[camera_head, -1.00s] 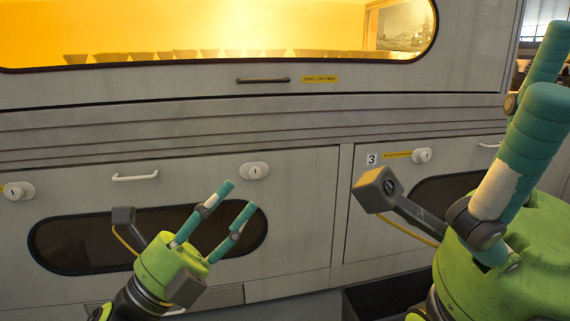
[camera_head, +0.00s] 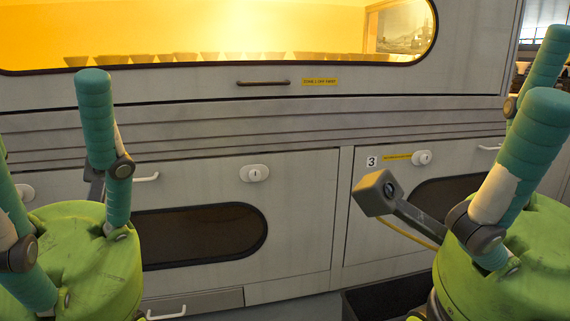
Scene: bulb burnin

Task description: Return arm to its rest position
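My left gripper (camera_head: 50,130) is large at the left edge of the head view, with a green body and teal fingers pointing up. Its fingers are wide apart with nothing between them, and the left finger is partly cut off by the frame edge. My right gripper (camera_head: 545,95) is at the right edge, also with teal fingers pointing up. Its two fingers show apart, one behind the other, with nothing seen between them. Both grippers are in front of the cabinet and close to the camera.
A grey cabinet (camera_head: 310,220) with dark oval windows, white knobs and handles fills the view. Above is a lit orange window (camera_head: 220,30) with a row of small cups behind it. A dark open bin (camera_head: 385,298) is at the lower right.

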